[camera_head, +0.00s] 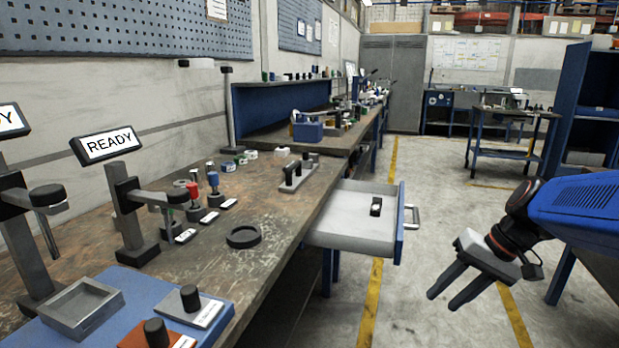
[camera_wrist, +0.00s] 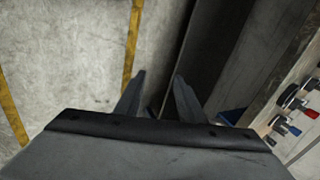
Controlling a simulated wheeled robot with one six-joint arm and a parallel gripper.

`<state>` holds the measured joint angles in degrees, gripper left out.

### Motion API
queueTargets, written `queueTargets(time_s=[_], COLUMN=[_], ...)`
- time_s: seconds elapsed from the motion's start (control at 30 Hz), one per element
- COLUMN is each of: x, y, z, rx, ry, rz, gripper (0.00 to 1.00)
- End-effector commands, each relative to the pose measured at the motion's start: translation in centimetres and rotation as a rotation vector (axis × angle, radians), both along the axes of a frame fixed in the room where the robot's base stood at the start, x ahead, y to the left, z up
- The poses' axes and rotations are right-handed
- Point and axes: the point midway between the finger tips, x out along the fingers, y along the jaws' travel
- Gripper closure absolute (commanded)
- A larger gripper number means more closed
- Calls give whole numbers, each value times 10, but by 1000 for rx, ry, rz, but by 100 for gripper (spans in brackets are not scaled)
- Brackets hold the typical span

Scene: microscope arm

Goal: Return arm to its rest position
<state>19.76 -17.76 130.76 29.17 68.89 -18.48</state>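My gripper (camera_head: 441,302) hangs over the floor at the right in the head view, to the right of the open drawer and clear of the bench. Its two dark fingers point down and left with a gap between them and nothing held. The wrist view shows the same two fingers (camera_wrist: 157,78) apart and empty. A microscope-like stand (camera_head: 131,205) with a horizontal arm (camera_head: 160,196) stands on the bench at the left. Its sign (camera_head: 106,145) reads READY. A second, similar stand (camera_head: 22,240) is partly cut off at the left edge.
An open drawer (camera_head: 345,222) juts from the workbench (camera_head: 190,258), with a small dark item (camera_head: 376,206) inside. A blue mat (camera_head: 60,335) bears a grey tray (camera_head: 80,308) and black-knobbed pieces. A black ring (camera_head: 243,236) lies near the bench edge. The floor aisle is clear.

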Motion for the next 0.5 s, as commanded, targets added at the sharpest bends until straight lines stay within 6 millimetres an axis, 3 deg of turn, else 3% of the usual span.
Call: queueTargets(time_s=[0.2,0.5], x=[-50,-105], y=[15,16], z=[-6,-16], rx=[-163,-361], ry=[-46,-159], rz=[47,94], gripper=[64,64])
